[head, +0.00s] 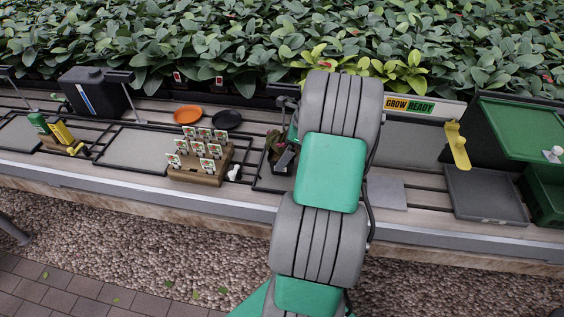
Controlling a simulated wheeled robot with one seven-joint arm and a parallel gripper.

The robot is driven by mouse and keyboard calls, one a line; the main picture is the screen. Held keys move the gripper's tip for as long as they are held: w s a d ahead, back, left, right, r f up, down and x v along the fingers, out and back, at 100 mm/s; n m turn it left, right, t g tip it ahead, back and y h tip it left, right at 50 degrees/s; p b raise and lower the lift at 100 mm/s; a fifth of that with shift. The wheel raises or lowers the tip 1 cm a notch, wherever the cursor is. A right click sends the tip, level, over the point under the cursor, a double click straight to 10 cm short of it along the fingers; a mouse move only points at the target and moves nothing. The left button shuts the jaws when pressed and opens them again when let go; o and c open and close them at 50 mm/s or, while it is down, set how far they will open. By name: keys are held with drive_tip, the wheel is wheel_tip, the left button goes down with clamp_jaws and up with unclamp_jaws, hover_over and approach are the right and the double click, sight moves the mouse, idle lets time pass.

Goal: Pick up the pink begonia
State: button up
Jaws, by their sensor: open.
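No pink begonia can be made out clearly in the head view. A small dark leafy plant (274,139) shows just left of my arm, in or by a dark holder on the bench; its flower colour is too small to tell. What seems to be part of my gripper (286,157), greyish and tilted, shows beside this plant at the left edge of my arm. My gripper is open. My arm hides the rest of it, and I cannot tell whether it touches the plant.
A wooden stepped rack (197,178) with several small picture cards stands left of my arm. Orange (188,115) and black (227,119) saucers lie behind it. A watering can or black box (95,95) stands far left. At right are a grey tray (485,195) and green bin (520,125).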

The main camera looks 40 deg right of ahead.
drive_tip(key=shift+x, duration=0.85)
drive_tip(key=shift+r, duration=0.1)
drive_tip(key=shift+c, duration=0.3)
drive_tip(key=c, duration=1.5)
drive_tip(key=shift+c, duration=0.7)
drive_tip(key=shift+r, duration=0.1)
